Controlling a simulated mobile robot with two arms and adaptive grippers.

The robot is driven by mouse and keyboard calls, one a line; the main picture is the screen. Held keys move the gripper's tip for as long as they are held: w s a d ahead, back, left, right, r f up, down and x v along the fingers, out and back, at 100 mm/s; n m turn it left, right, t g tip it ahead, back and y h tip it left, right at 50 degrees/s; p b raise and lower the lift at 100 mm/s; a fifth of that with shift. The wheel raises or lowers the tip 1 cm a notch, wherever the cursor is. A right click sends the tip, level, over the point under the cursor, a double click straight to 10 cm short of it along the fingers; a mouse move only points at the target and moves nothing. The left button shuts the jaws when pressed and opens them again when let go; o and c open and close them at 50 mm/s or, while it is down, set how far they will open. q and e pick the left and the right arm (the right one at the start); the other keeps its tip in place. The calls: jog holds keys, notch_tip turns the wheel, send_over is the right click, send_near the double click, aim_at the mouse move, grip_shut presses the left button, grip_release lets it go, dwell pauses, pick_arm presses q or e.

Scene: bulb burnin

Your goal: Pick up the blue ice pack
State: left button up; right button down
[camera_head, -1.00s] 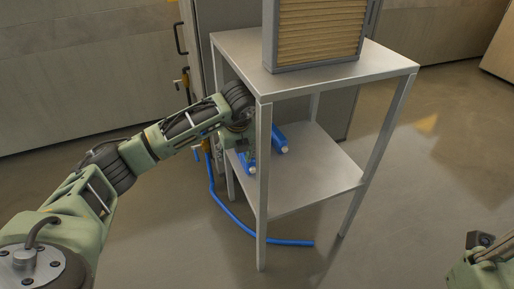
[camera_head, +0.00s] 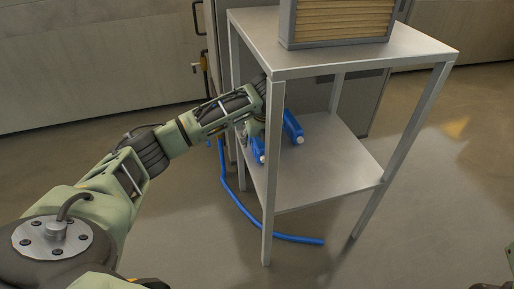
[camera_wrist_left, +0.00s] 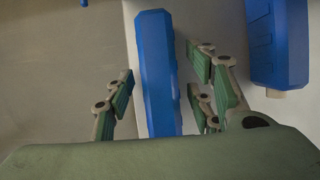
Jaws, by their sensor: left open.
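Two similar blue packs with pale caps lie on the lower shelf of a metal table. One blue ice pack (camera_head: 258,150) is at the shelf's left side, partly hidden by my left gripper (camera_head: 251,134) and the table leg. In the left wrist view this ice pack (camera_wrist_left: 157,75) lies lengthwise between the fingers of my left gripper (camera_wrist_left: 160,92). The gripper is open, with a gap on both sides of the pack. The other blue pack (camera_head: 292,125) lies to the right, and it also shows in the left wrist view (camera_wrist_left: 277,45).
The metal table (camera_head: 425,52) has its top above my left gripper and a front leg (camera_head: 270,190) close beside it. A slatted box (camera_head: 335,22) stands on top. A blue hose (camera_head: 245,208) lies on the floor. The right part of the lower shelf (camera_head: 335,165) is clear.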

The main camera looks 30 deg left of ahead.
pick_arm(q)
jog(key=shift+f, duration=0.15)
jog(key=shift+c, duration=0.4)
grip_shut()
jog(key=shift+a, duration=0.1)
